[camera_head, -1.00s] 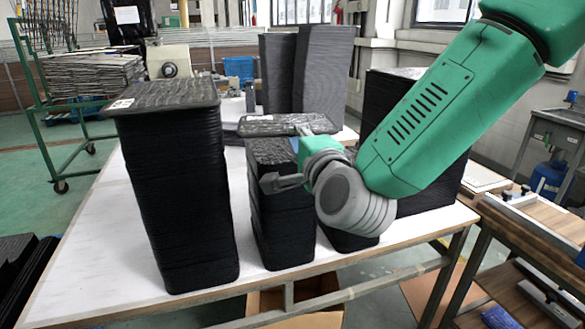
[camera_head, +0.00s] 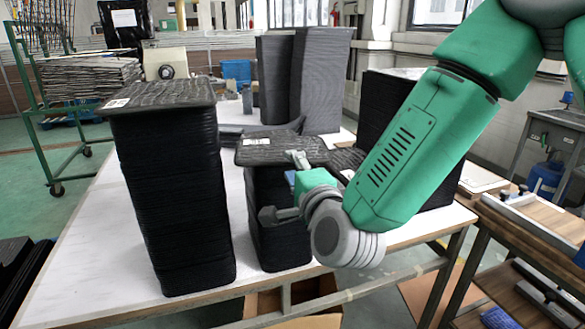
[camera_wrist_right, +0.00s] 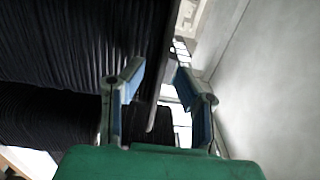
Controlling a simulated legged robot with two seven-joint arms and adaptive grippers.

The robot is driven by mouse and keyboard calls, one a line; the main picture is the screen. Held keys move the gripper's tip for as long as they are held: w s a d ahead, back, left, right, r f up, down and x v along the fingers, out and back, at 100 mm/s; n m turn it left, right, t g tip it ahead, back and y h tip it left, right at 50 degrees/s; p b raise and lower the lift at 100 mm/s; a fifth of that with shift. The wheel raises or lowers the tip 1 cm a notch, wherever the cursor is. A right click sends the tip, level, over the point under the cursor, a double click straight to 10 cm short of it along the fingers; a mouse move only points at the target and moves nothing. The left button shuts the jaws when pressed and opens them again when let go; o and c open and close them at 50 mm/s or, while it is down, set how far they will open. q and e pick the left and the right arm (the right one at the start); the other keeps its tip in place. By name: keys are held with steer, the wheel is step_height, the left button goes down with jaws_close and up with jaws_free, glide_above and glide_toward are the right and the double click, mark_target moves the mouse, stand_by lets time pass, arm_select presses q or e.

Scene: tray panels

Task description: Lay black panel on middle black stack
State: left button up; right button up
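The middle black stack (camera_head: 278,225) stands on the white table in the head view. The black panel (camera_head: 275,150), with a pale label at its left, lies flat on top of it. My right gripper (camera_head: 285,187) is at the front right of this stack, one finger near the panel's front edge and the other lower, beside the stack. In the right wrist view the blue-padded fingers (camera_wrist_right: 160,75) are spread apart, with a thin dark edge between them and a gap beside it. The arm hides part of the stack behind. My left gripper is not in view.
A taller black stack (camera_head: 172,200) stands to the left, with a labelled panel on top. Another black stack (camera_head: 378,105) is to the right, partly behind my arm. Tall dark stacks (camera_head: 322,75) stand at the back. Bare white table (camera_head: 80,285) shows at the front left.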

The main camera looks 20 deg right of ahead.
steer(key=shift+a, duration=0.1)
steer(key=shift+r, duration=0.15)
steer(key=shift+s+a, duration=0.1)
steer(key=shift+s, duration=0.25)
steer(key=s+p, duration=0.8)
steer(key=s, duration=0.3)
steer(key=shift+s+d, duration=0.15)
steer(key=shift+d, duration=0.15)
steer(key=shift+f, duration=0.2)
